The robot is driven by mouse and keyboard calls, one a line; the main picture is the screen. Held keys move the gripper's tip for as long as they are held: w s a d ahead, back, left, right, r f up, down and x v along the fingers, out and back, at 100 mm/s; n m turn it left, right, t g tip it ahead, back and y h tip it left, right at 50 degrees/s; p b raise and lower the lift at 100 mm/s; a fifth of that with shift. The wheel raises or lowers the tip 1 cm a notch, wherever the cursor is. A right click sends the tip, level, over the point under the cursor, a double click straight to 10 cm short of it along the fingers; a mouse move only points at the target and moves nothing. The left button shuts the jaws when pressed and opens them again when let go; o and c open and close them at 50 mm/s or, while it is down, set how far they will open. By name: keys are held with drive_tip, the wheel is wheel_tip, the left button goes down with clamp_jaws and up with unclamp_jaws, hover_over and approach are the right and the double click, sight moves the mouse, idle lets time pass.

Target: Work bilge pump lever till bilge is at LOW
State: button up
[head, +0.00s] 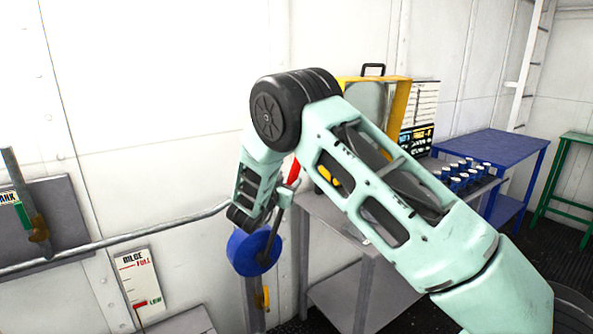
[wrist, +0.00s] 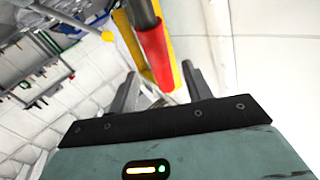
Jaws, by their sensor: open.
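The pump lever's red grip (head: 294,170) shows partly behind my arm in the head view. Its dark rod (head: 274,235) runs down to a blue round hub (head: 246,250). In the wrist view the red grip (wrist: 154,50) stands just beyond and between the fingers of my gripper (wrist: 160,84). The gripper is open; I cannot tell whether a finger touches the grip. In the head view the fingers are hard to make out beside the lever. The bilge gauge (head: 139,280) is a white plate with FULL at the top and LOW at the bottom; its red marker (head: 140,304) is about level with LOW.
A grey pipe (head: 120,236) runs along the wall. A grey panel with a lever (head: 38,228) is at the left. A grey bench (head: 325,212), a yellow-framed case (head: 392,90) and a blue table (head: 500,146) stand behind my arm.

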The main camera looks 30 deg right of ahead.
sight(296, 172)
drive_tip(key=p+x, duration=0.1)
drive_tip(key=x, duration=0.6)
drive_tip(key=shift+d, duration=0.1)
clamp_jaws()
